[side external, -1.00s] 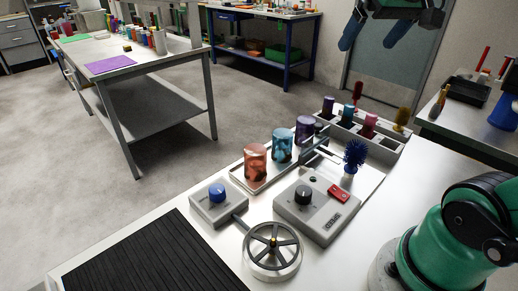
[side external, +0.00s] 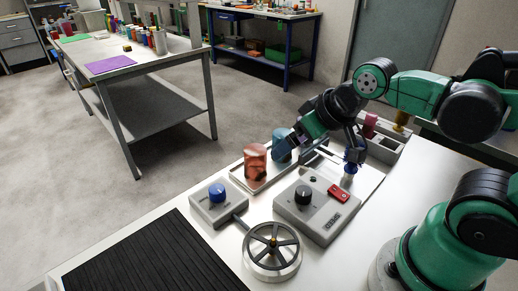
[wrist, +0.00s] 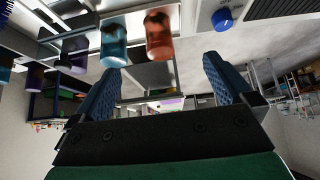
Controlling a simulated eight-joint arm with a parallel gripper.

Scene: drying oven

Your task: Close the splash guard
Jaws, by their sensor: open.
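I cannot clearly make out the splash guard. A thin pale edge beside the jars (side external: 310,157) in the side view may be part of it, but my gripper covers much of that area. My gripper (side external: 325,145) is low over the back of the bench, near the blue jar (side external: 281,143) and the blue brush (side external: 351,167). In the wrist view my gripper (wrist: 161,68) has its two blue fingers wide apart, with nothing held between them. Contact with the guard cannot be told.
An orange jar (side external: 255,160) stands in the tray left of my gripper. A box with a black knob (side external: 303,195) and red switch (side external: 339,193), a blue-knob box (side external: 217,193) and a handwheel (side external: 272,250) are in front. A holder (side external: 385,150) stands behind.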

